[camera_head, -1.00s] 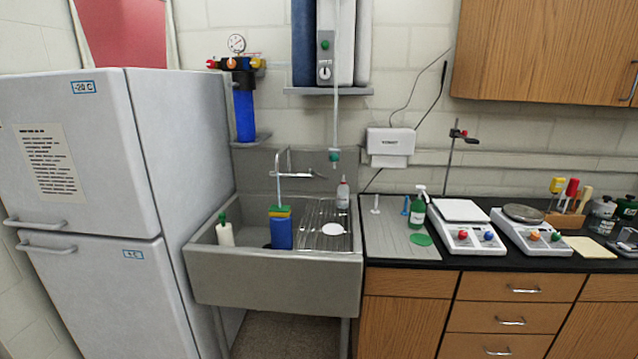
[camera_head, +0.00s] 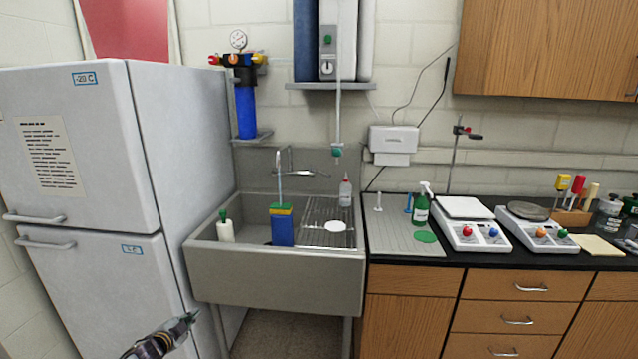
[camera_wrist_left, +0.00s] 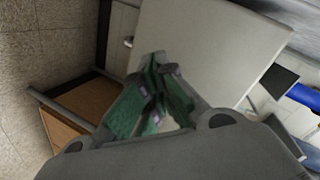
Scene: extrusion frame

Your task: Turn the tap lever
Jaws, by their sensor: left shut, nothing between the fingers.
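The tap (camera_head: 279,168) is a thin grey gooseneck at the back wall of the grey sink. A small lever (camera_head: 308,174) appears to stick out to the right at the tap's base; its exact shape is too small to tell. My left gripper (camera_head: 188,322) is low at the bottom left, in front of the fridge, well below and to the left of the tap. Its green fingers also show in the left wrist view (camera_wrist_left: 158,70), shut and empty. The tap does not clearly show in the left wrist view. My right gripper is not in view.
The sink (camera_head: 275,290) holds a blue container (camera_head: 282,230), a white bottle (camera_head: 226,232) and a drying rack. The fridge (camera_head: 185,150) stands close on the left. A squeeze bottle (camera_head: 345,191) stands behind the rack, right of the tap. Scales stand on the right counter.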

